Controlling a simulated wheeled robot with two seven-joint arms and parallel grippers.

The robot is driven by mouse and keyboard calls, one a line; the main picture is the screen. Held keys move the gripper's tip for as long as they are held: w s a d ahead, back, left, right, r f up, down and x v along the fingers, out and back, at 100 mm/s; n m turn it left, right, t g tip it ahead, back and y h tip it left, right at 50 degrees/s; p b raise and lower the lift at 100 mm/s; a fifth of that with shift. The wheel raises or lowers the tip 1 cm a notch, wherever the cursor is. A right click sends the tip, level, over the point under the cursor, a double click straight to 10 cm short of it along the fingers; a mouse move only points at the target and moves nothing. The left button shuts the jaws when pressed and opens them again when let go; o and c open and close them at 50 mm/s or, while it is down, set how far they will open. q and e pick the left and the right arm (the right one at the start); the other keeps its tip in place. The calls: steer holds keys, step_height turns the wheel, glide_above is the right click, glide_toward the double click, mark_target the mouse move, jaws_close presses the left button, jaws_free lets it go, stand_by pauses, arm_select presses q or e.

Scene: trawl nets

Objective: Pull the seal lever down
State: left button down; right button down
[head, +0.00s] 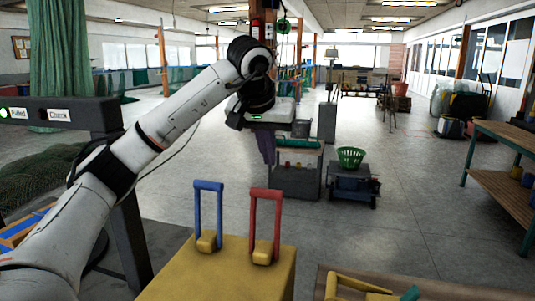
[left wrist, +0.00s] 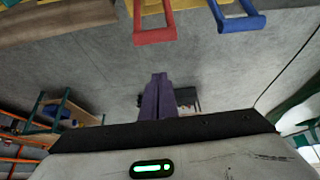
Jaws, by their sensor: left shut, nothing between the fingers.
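Two U-shaped levers stand upright on a yellow box (head: 225,276): a blue lever (head: 197,218) on the left and a red lever (head: 278,228) on the right. Each rises from a small yellow block. I see no label telling which is the seal lever. My left gripper (head: 267,158), with purple fingers, is shut and empty, pointing down beyond and above the red lever, touching neither. In the left wrist view, the red lever (left wrist: 154,37) and blue lever (left wrist: 241,24) hang in at the top, apart from the fingers (left wrist: 158,96). My right gripper is not in view.
A dark post with a labelled crossbar (head: 60,113) stands at the left. A grey cabinet (head: 297,180) and a cart with a green basket (head: 351,157) stand farther back. A wooden table edge (head: 440,292) is at the front right. Open floor (head: 420,215) lies on the right.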

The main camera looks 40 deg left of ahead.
arm_select(q)
steer(key=shift+s+d+f+b, duration=0.1)
steer(key=shift+s+f+b, duration=0.1)
steer(key=shift+f, duration=1.4)
steer(key=shift+s+d+f+b, duration=0.1)
steer(key=shift+f+b, duration=0.1)
steer(key=shift+f, duration=1.35)
steer(key=shift+w+d, duration=0.1)
